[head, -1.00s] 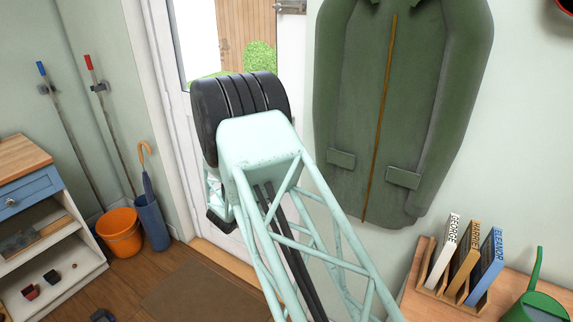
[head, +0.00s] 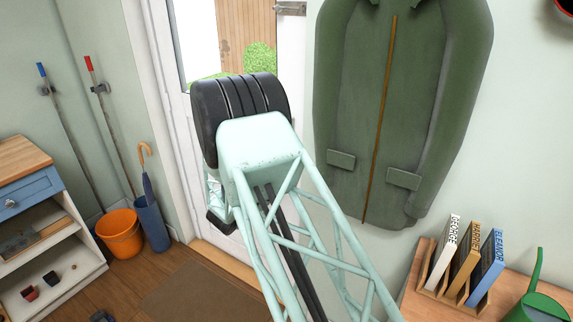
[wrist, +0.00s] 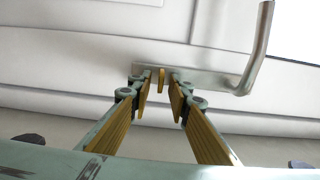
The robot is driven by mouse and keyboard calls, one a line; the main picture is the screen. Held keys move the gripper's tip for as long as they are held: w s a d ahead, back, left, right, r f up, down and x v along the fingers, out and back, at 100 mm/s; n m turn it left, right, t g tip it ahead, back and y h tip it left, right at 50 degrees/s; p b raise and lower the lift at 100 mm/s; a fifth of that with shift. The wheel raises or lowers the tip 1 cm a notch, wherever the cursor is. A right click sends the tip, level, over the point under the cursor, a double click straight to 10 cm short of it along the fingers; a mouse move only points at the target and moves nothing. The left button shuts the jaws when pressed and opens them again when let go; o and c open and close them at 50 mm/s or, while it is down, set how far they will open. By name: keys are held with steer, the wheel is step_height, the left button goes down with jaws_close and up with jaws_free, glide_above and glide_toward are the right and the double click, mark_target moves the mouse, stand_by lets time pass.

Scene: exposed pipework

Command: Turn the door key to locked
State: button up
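The white door (head: 176,78) stands behind my arm in the head view. In the wrist view, its metal lever handle (wrist: 258,55) and plate (wrist: 205,82) are seen close up. A small brass key (wrist: 161,79) shows as a narrow upright strip in front of the plate, left of the lever's bend. My gripper (wrist: 161,88) is open, with one finger on each side of the key and a visible gap on both sides. In the head view my arm hides the gripper, handle and key.
A green coat (head: 400,110) hangs right of the door. A bench with labelled books (head: 462,262) and a green watering can (head: 537,300) is at lower right. An orange bucket (head: 120,233) and blue umbrella stand (head: 151,222) stand left of the door.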

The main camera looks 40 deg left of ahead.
steer(key=s+d, duration=0.1)
steer(key=s, duration=1.1)
steer(key=shift+d, duration=0.2)
steer(key=shift+w, duration=0.1)
stand_by(0.6)
